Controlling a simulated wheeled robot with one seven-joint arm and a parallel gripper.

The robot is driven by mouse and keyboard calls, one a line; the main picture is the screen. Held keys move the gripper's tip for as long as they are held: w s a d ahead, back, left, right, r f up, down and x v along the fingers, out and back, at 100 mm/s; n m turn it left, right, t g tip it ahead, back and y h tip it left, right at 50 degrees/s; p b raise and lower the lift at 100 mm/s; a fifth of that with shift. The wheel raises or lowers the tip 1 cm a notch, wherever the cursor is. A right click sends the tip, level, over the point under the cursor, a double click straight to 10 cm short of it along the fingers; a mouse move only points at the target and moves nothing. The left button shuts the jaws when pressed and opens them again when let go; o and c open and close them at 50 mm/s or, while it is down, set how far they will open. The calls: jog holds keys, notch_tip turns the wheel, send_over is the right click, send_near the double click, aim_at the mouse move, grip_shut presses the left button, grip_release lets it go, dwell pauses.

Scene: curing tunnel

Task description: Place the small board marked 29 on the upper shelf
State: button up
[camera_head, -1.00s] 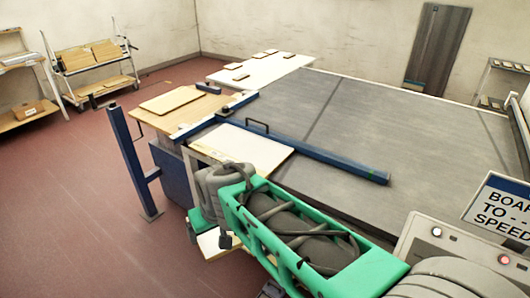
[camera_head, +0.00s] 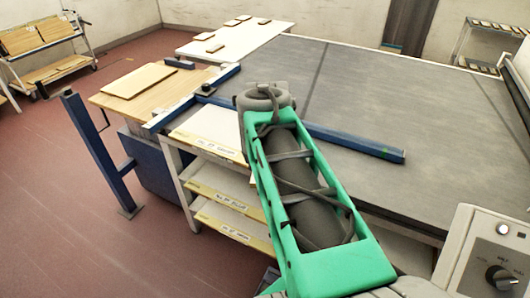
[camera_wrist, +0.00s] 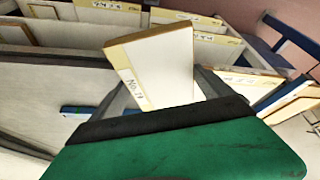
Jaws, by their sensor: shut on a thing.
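The small board (camera_wrist: 162,66) is pale with a tan edge and a handwritten label, hard to read, that looks like "No. 2" and another digit. It shows in the wrist view, tilted, between the fingers of my gripper (camera_wrist: 166,88), which is shut on it. In the head view my green arm hides the gripper and the board. The shelf unit stands left of my arm in the head view. Its upper shelf (camera_head: 215,180) and lower shelf (camera_head: 225,220) have yellow label strips along their front edges. Labelled shelf edges also show in the wrist view.
A wide grey belt table (camera_head: 400,110) lies behind my arm, with a blue bar (camera_head: 355,142) across it. A blue post (camera_head: 95,150) stands at left. A wooden-topped table (camera_head: 110,103) is beside the shelf unit. A control box (camera_head: 485,255) is at lower right.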

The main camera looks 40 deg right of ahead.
jog(key=s+d+r+m+g+b, duration=0.1)
jog(key=s+d+m, duration=0.3)
jog(key=s+d, duration=0.35)
jog(key=shift+h, duration=0.3)
jog(key=w+d+f, duration=0.1)
jog(key=d+f, duration=0.2)
jog(key=d, duration=0.1)
jog(key=w+d+f+p, duration=0.1)
jog(key=d+f, duration=0.2)
jog(key=w+d+f, duration=0.1)
jog(key=d+f, duration=0.2)
jog(key=d, duration=0.1)
jog(key=shift+d+f+p, duration=0.15)
jog(key=shift+d+p, duration=0.2)
jog(key=shift+p, duration=0.05)
jog(key=f, duration=0.3)
jog(key=shift+d, duration=0.2)
jog(key=shift+f, duration=0.25)
jog(key=shift+f, duration=0.1)
jog(key=shift+f, duration=0.15)
jog(key=o, duration=1.2)
